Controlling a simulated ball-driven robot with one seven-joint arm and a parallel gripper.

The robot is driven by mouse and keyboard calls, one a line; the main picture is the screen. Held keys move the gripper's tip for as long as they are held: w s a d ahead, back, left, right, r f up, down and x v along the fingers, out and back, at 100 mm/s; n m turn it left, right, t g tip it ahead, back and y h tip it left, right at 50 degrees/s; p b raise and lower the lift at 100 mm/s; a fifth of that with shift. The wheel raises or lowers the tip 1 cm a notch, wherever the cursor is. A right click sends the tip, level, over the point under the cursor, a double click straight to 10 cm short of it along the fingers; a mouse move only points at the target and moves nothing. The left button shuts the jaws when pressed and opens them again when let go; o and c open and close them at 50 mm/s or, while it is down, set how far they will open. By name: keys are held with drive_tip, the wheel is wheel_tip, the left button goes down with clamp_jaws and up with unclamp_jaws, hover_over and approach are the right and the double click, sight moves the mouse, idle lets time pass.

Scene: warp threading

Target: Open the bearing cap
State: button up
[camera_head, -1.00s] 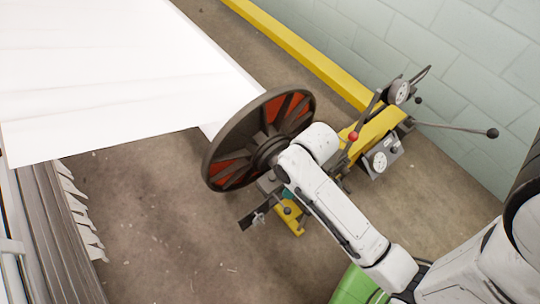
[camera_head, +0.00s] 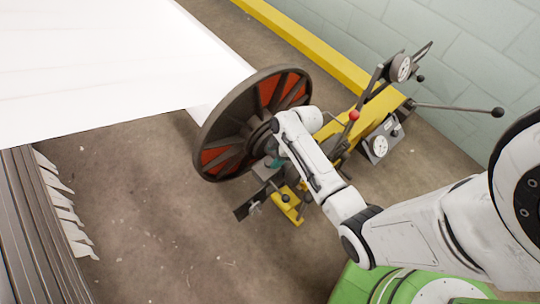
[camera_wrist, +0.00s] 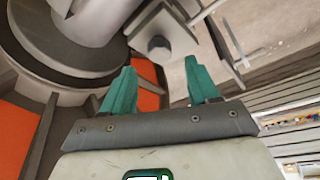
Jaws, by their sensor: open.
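My gripper (camera_wrist: 160,66) is open, with its two teal fingers apart and nothing between them. Just beyond the fingertips in the wrist view is a grey block (camera_wrist: 152,28) with a dark bolt-like knob, beside the thick grey shaft (camera_wrist: 85,22). This block looks like the bearing cap, but I cannot tell whether it is shut. In the head view, my gripper (camera_head: 272,163) shows only as a bit of teal beside the hub of the spoked beam wheel (camera_head: 222,128). My arm hides most of the cap area there.
A yellow machine arm with a red-knobbed lever (camera_head: 354,116), gauges (camera_head: 380,146) and a long rod (camera_head: 455,107) stands right of the wheel. White cloth (camera_head: 90,70) spreads at upper left.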

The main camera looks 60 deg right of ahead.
sight(268, 162)
drive_tip(key=shift+b+x, duration=0.35)
drive_tip(key=shift+x, duration=1.8)
clamp_jaws()
